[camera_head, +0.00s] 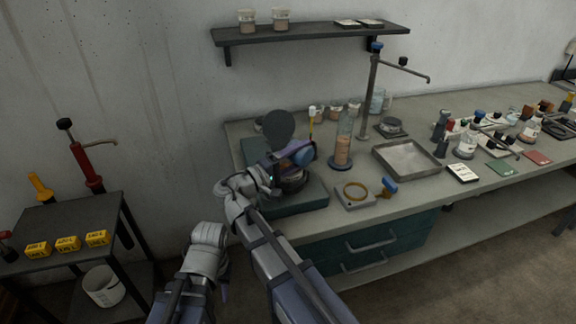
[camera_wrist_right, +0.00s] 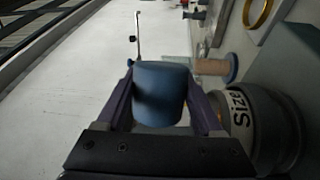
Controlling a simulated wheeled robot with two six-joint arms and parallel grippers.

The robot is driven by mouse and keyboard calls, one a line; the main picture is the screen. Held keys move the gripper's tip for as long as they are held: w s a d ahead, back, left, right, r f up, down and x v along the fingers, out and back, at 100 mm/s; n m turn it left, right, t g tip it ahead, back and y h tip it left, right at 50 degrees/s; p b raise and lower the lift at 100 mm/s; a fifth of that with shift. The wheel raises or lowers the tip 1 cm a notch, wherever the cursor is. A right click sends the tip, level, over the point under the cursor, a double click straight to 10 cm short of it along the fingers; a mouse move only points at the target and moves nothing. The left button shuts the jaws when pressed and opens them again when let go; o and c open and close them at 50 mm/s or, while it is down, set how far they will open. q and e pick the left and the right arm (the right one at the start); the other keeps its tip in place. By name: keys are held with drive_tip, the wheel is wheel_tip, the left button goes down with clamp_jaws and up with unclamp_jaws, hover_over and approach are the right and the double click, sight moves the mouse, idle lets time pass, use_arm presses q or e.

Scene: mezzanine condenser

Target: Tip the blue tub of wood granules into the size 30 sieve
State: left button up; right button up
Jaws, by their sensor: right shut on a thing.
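The blue tub (camera_head: 302,157) is between the fingers of my right gripper (camera_head: 287,152), which is shut on it. In the right wrist view the tub (camera_wrist_right: 160,93) sits between both fingers of the right gripper (camera_wrist_right: 163,100). In the head view the tub looks tilted, just above the sieve (camera_head: 291,182); its inside and granules are hidden. The metal sieve (camera_wrist_right: 268,125) shows at the right of the wrist view with "Size" on its side; its number is not readable. My left gripper (camera_head: 225,291) is low, away from the bench, mostly hidden by its arm.
A dark round disc (camera_head: 279,125) stands up behind the sieve. To the right are a cylinder of granules (camera_head: 343,150), a brass ring (camera_head: 355,191) on a pale block and a metal tray (camera_head: 408,158). A side table (camera_head: 62,222) with yellow blocks stands at left.

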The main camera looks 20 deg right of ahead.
drive_tip(key=shift+w+a+r+n+t, duration=0.15)
drive_tip(key=shift+w+r+n+t, duration=0.1)
drive_tip(key=shift+n, duration=0.8)
drive_tip(key=shift+w+a+r+n+t, duration=0.2)
drive_tip(key=shift+n+t, duration=0.1)
drive_tip(key=shift+n, duration=0.7)
drive_tip(key=shift+w+a+r+n+t, duration=0.1)
drive_tip(key=shift+w+r+n+t, duration=0.15)
drive_tip(key=shift+n, duration=0.8)
idle(1.2)
drive_tip(key=m, duration=0.2)
drive_tip(key=s+m+g, duration=0.1)
drive_tip(key=shift+d+f+m, duration=0.3)
drive_tip(key=shift+f+m, duration=0.05)
drive_tip(key=shift+m, duration=0.05)
drive_tip(key=shift+f+m, duration=0.2)
drive_tip(key=shift+m, duration=0.3)
drive_tip(key=shift+s+d, duration=0.1)
